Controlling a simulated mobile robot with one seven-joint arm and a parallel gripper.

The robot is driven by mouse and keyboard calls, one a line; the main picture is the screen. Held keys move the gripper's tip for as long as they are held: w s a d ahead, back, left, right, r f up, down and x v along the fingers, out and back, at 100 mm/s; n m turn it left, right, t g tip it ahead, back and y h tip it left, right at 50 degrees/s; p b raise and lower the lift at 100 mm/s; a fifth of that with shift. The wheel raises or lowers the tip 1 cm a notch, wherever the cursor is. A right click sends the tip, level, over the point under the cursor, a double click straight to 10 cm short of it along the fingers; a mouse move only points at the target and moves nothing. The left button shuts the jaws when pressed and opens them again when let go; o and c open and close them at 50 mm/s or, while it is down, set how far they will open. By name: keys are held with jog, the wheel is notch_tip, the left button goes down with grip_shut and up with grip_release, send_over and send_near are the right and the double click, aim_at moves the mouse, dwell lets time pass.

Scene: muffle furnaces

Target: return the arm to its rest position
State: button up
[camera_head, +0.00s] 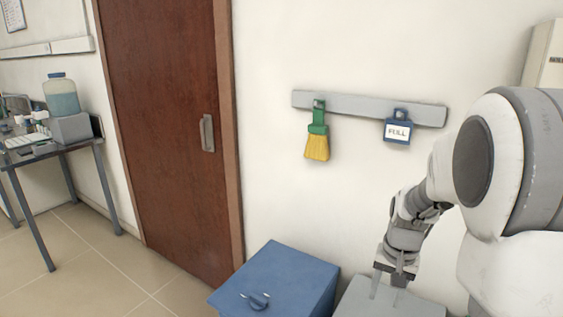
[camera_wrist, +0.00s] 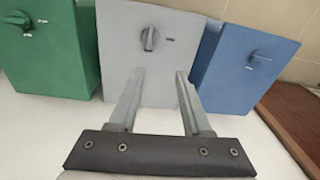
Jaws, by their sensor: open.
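My gripper (camera_head: 393,283) is at the lower right of the head view, pointing down over a grey box (camera_head: 405,305). In the wrist view my gripper (camera_wrist: 158,85) shows two fingers spread apart with nothing between them. The grey box (camera_wrist: 120,30) lies beyond the fingertips, with a dark grey knob (camera_wrist: 149,39) on its face. I cannot tell whether the fingers touch the box. My arm rises from the gripper to the right edge of the head view.
A blue box (camera_head: 280,275) stands left of the grey one; a green box (camera_wrist: 50,50) shows in the wrist view. A brown door (camera_head: 165,110) and a table (camera_head: 50,152) are left.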

jog(key=s+a+r+n+t+p, duration=0.2)
jog(key=s+a+r, duration=0.3)
jog(key=s+r, duration=0.4)
jog(key=s+a+r+n+t+p, duration=0.2)
jog(key=s+a+r, duration=0.3)
jog(key=s+r, duration=0.4)
notch_tip(320, 180, up, 3)
jog(key=shift+f+n+t+p, duration=0.2)
jog(key=shift+n+t+p, duration=0.1)
jog(key=shift+n+p, duration=0.5)
